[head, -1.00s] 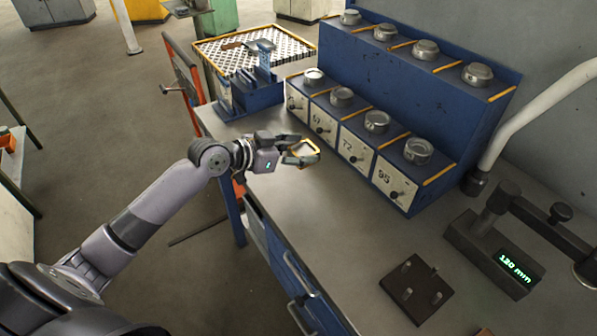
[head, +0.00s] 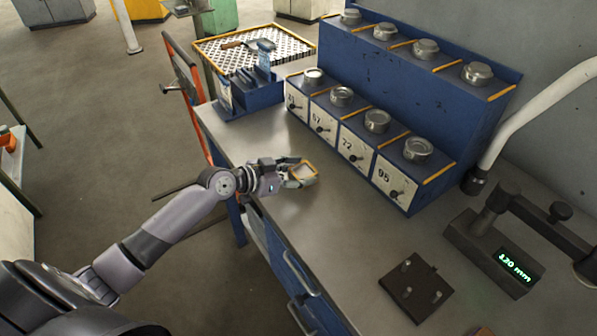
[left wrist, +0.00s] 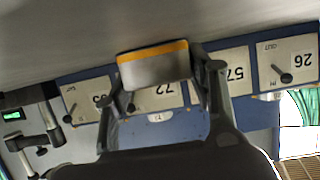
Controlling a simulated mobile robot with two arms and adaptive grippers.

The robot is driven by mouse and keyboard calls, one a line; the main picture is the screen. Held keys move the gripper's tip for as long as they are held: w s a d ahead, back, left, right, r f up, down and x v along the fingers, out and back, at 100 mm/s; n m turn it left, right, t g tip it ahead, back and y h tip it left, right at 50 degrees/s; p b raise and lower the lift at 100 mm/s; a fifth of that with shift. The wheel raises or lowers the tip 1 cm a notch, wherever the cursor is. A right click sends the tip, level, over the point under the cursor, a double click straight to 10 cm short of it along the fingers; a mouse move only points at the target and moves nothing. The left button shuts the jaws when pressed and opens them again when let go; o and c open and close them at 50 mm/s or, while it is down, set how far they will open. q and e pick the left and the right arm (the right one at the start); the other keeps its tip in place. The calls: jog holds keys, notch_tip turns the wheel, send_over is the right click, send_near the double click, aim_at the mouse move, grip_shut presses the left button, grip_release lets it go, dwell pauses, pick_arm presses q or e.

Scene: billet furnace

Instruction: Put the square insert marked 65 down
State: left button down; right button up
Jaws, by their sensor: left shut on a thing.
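My left gripper (head: 298,174) is shut on a small square insert (head: 304,170) with an orange-yellow edge. In the left wrist view the insert (left wrist: 154,66) sits between the two fingers of the gripper (left wrist: 158,80), its grey face and orange edge showing. No number can be read on it. The gripper holds it over the bare metal bench top (head: 265,148), left of the blue rack. I cannot tell whether the insert touches the bench. My right gripper is not in view.
The blue rack (head: 440,105) carries round metal pieces on two steps, with numbered plates below. A blue holder (head: 250,97) stands behind. A dark pegged plate (head: 416,289) and a gauge reading 130 mm (head: 495,253) lie at right. Bench around the gripper is clear.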

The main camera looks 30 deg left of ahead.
pick_arm(q)
jog(key=shift+w, duration=0.1)
jog(key=c, duration=1.1)
grip_release()
jog(key=shift+f, duration=0.15)
jog(key=o, duration=0.4)
